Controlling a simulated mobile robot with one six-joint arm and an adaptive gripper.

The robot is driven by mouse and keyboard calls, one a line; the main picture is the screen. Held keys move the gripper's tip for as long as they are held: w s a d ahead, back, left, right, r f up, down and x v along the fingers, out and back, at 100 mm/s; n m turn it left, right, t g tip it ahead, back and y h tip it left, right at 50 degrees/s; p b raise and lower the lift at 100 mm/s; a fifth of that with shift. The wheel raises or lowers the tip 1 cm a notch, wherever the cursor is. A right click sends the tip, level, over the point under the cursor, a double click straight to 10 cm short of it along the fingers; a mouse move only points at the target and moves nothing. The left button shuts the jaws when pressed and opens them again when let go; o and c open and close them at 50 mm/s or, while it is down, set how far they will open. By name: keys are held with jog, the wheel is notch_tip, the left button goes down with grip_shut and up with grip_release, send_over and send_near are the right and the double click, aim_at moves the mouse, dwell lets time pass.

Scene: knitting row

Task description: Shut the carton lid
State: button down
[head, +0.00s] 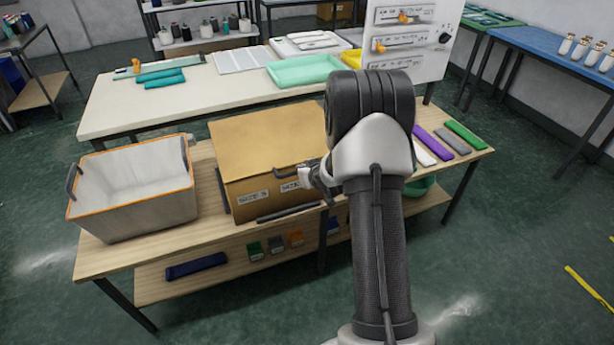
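The brown carton (250,197) stands on the near wooden table in the head view, with size labels on its front. Its tan lid (262,135) lies over the top and looks flat or nearly so; I cannot tell if its front edge sits fully down. A dark handle (295,168) shows at the lid's front edge. My gripper (316,178) is at the carton's front right, close to the handle and the upper front edge. My arm hides the carton's right part and much of the gripper. I cannot tell whether the fingers touch the carton or are open.
A grey-white bin with an orange rim (186,184) stands left of the carton. A dark bar (287,213) lies along the carton's front bottom. Coloured strips (434,142) lie at the table's right. A long white table (205,100) stands behind.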

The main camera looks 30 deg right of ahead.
jog(key=s+a+f, duration=0.1)
jog(key=s+f, duration=0.2)
jog(key=s, duration=0.6)
jog(key=shift+a+f+p, duration=0.3)
jog(key=shift+f+p, duration=0.05)
jog(key=shift+r, duration=0.1)
jog(key=s+a+r+g, duration=0.1)
jog(key=s+a+r, duration=0.1)
jog(key=a+r, duration=0.35)
jog(key=s+a+r+n+g, duration=0.1)
jog(key=s+a+r, duration=0.1)
jog(key=r, duration=0.7)
jog(key=s+a+r+g, duration=0.1)
jog(key=s+a+r, duration=0.25)
jog(key=r, duration=0.35)
jog(key=s+a+r+g, duration=0.1)
jog(key=s+a+r, duration=0.1)
jog(key=s+a, duration=0.2)
jog(key=s+a+r+g+y, duration=0.1)
jog(key=s+a, duration=0.3)
jog(key=s, duration=0.6)
jog(key=s+a+r+n+y, duration=0.1)
jog(key=s+a+r, duration=0.2)
jog(key=s+a, duration=0.2)
jog(key=s, duration=0.2)
jog(key=shift+s+r+g, duration=0.4)
